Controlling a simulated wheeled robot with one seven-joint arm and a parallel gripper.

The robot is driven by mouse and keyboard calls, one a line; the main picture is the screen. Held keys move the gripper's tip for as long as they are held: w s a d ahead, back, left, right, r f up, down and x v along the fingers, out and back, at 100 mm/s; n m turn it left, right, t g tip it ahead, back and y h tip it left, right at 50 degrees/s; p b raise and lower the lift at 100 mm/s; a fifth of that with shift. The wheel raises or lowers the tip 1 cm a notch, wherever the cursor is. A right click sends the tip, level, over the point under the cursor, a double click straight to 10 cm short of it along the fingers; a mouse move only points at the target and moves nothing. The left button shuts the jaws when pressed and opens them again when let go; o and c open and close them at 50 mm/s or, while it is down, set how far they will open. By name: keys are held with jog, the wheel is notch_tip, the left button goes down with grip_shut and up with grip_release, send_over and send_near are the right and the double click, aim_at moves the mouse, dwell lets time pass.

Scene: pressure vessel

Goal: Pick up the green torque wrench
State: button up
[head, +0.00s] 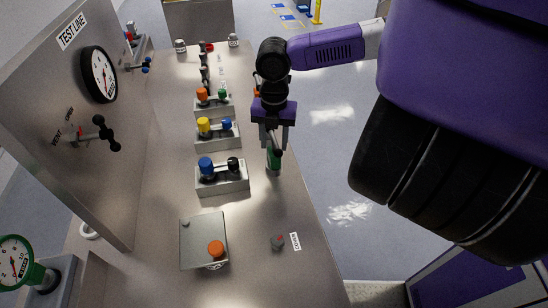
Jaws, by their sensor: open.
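A green-handled tool (273,159), which looks like the green torque wrench, is at the right edge of the steel bench. My gripper (274,141) is above and partly in front of it, pointing down, with its jaws open. The gripper hides the tool's far part. I cannot tell whether the fingers touch it or stand around it.
Holders with a blue-and-black pair (221,177), a yellow-and-blue pair (217,131) and an orange-and-green pair (213,99) stand left of my gripper. A grey box with an orange knob (203,240) is nearer. The TEST LINE panel (75,110) rises at left.

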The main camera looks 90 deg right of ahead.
jog(key=shift+f, duration=0.3)
grip_shut()
dwell(1.2)
